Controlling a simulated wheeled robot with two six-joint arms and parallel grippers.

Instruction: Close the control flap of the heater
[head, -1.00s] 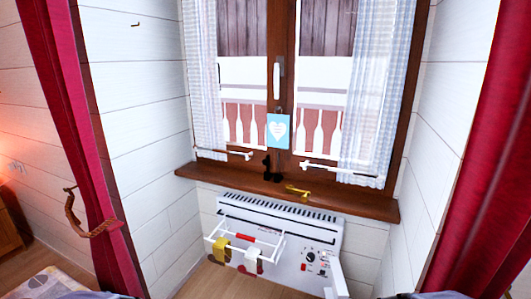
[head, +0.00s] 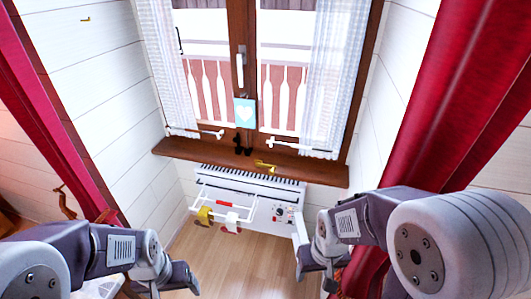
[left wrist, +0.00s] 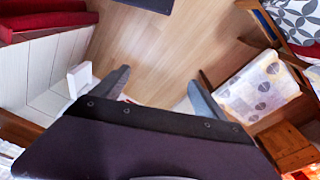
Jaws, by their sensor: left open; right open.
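The white heater (head: 237,183) stands against the wall under the window in the head view. Its control panel with dark and red knobs (head: 283,213) is exposed at its right end. The white control flap (head: 300,230) stands open, sticking out towards me from the right of the panel. My right gripper (head: 322,274) is open, in front of the flap and close to it in the picture; I cannot tell whether they touch. My left gripper (head: 166,284) is low at the left, apart from the heater. In the left wrist view its fingers (left wrist: 157,95) are open and empty.
A white rack (head: 225,203) with yellow and white cloths hangs at the heater's front left. The wooden sill (head: 200,161) juts out above, with a yellow object (head: 265,166) on it. Red curtains (head: 440,80) frame both sides. Wooden floor (head: 235,260) before the heater is clear.

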